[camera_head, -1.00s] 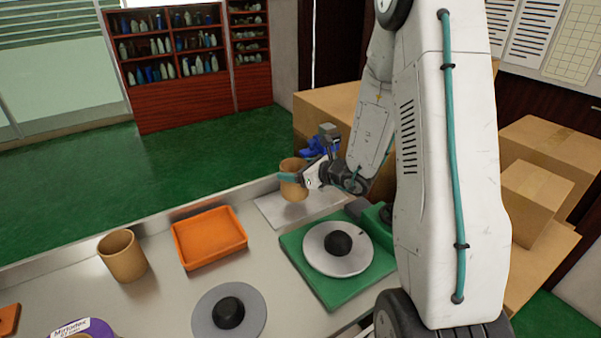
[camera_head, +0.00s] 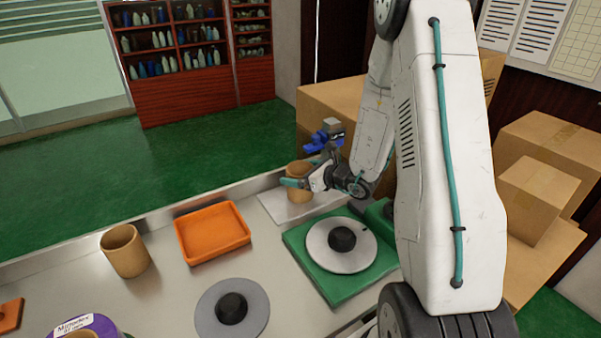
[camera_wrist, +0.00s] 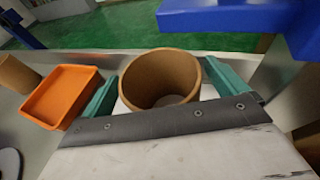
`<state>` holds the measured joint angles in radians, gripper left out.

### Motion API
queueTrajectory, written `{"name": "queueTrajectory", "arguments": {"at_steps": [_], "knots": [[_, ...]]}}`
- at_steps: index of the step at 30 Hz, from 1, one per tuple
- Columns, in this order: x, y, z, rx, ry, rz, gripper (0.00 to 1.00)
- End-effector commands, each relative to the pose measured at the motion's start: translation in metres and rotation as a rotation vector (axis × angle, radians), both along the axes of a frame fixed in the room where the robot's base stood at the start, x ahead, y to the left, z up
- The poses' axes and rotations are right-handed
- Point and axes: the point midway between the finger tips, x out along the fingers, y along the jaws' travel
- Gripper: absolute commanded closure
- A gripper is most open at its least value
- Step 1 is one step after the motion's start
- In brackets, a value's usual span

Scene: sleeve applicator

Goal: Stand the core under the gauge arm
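The core, a brown cardboard tube (camera_head: 300,196), is upright over the pale plate (camera_head: 272,206) at the table's far edge. It also shows in the wrist view (camera_wrist: 160,72), open end up. My gripper (camera_head: 303,174) has its teal fingers on either side of the core and appears closed on it; the fingers show in the wrist view too (camera_wrist: 165,85). The blue gauge arm (camera_head: 325,138) with a grey block is behind and above the core; it fills the wrist view's upper right (camera_wrist: 235,17). Whether the core's base touches the plate is hard to tell.
A second brown tube (camera_head: 125,254) stands left of an orange tray (camera_head: 212,232). A grey disc with a black knob (camera_head: 250,305) lies in front. A green base (camera_head: 335,292) carries a white disc. A purple ring (camera_head: 100,325) is at lower left. Cardboard boxes stand behind.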

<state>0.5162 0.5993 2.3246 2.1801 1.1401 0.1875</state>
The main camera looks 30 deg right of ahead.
Motion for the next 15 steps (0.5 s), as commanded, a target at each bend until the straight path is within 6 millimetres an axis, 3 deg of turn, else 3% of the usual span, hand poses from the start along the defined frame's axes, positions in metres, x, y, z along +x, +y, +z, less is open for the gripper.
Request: {"name": "queueTrajectory", "arguments": {"at_steps": [7,15], "knots": [[0.0,0.0,0.004,-0.001,0.0,0.0,0.03],[-0.043,-0.018,0.018,0.0,0.0,-0.005,0.03]]}}
